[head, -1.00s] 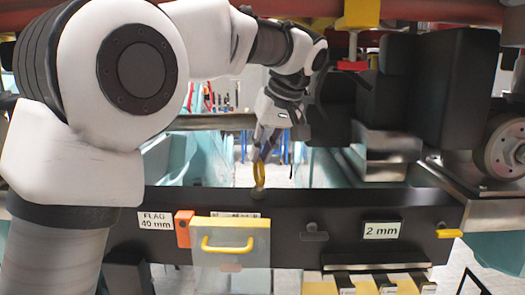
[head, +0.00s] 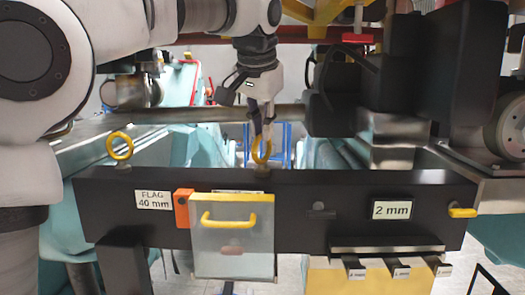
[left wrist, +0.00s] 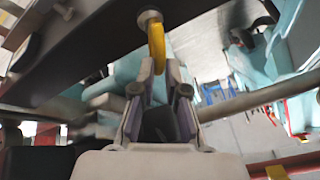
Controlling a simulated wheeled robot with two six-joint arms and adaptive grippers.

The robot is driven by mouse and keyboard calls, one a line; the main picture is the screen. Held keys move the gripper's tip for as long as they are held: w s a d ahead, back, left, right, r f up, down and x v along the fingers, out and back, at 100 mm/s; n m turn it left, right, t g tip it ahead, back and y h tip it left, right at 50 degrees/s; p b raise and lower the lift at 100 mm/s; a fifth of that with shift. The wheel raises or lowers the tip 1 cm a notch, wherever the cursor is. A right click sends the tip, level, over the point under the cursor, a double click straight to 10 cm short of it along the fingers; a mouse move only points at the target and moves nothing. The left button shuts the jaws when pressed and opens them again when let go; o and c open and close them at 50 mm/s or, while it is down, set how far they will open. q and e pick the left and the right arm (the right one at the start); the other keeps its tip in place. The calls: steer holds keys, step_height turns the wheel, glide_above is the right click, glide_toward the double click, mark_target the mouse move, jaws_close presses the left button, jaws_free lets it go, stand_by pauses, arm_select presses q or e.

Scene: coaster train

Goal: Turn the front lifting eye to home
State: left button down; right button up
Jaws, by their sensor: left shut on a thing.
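A yellow lifting eye (head: 261,152) stands upright on the top edge of the black beam (head: 340,190), near its middle. My left gripper (head: 261,136) comes down from above and is shut on this eye. In the left wrist view the eye (left wrist: 157,45) runs edge-on up to a round base on the beam, with its near end between my left fingers (left wrist: 159,80). A second yellow lifting eye (head: 120,146) stands at the beam's left end and shows as an open ring. My right gripper is out of view.
A clear cover with a yellow handle (head: 228,220) hangs on the beam's front. An orange block (head: 183,208), a "FLAG 40 mm" label (head: 154,199) and a "2 mm" label (head: 391,209) are beside it. Dark machine blocks (head: 440,70) stand behind at right.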

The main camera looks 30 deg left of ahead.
arm_select(q)
steer(key=shift+f+m+b, duration=0.3)
steer(key=shift+m, duration=0.2)
steer(key=shift+a+r+m+t+h+b, duration=0.15)
steer(key=shift+m+t+h+b, duration=0.2)
steer(key=shift+m+h, duration=0.4)
steer(key=m+h, duration=0.1)
steer(key=m, duration=0.2)
steer(key=shift+r, duration=0.2)
steer(key=shift+a+r+m+h+p, duration=0.1)
steer(key=shift+m+h+p, duration=0.25)
steer(key=shift+m+p, duration=0.5)
steer(key=m+h+p, duration=0.1)
steer(key=m+p, duration=0.2)
steer(key=shift+a, duration=0.1)
steer(key=shift+f+m+g+h+p, duration=0.25)
steer(key=shift+m+g+h+p, duration=0.3)
steer(key=shift+m+p, duration=0.65)
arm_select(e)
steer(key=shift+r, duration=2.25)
